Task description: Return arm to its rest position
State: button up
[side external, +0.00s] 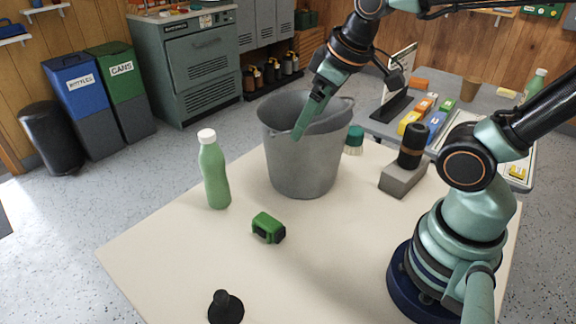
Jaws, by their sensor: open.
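My arm rises from its base at the right of the light table (180,270) in the side external view. It reaches up and over to the left. My gripper (302,128) points down over the rim of a grey bucket (303,172), in front of or above its opening; the exact depth is hard to tell. The jaws are open, and nothing shows between them. The inside of the bucket is mostly hidden.
On the table stand a green bottle (214,175) with a white cap, a green tape measure (268,228), a black knobbed object (226,306), a grey block tool (403,178) and a green-topped brush (354,140). A second table (455,90) behind holds coloured blocks. The front left tabletop is clear.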

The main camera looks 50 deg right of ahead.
jog(key=shift+s+d+r+m+t, duration=0.15)
jog(key=shift+s+d+r+m, duration=0.15)
jog(key=shift+m, duration=0.3)
jog(key=shift+s+d+r+m+t, duration=0.15)
jog(key=shift+d+r+m, duration=0.1)
jog(key=shift+m, duration=0.35)
dwell(0.5)
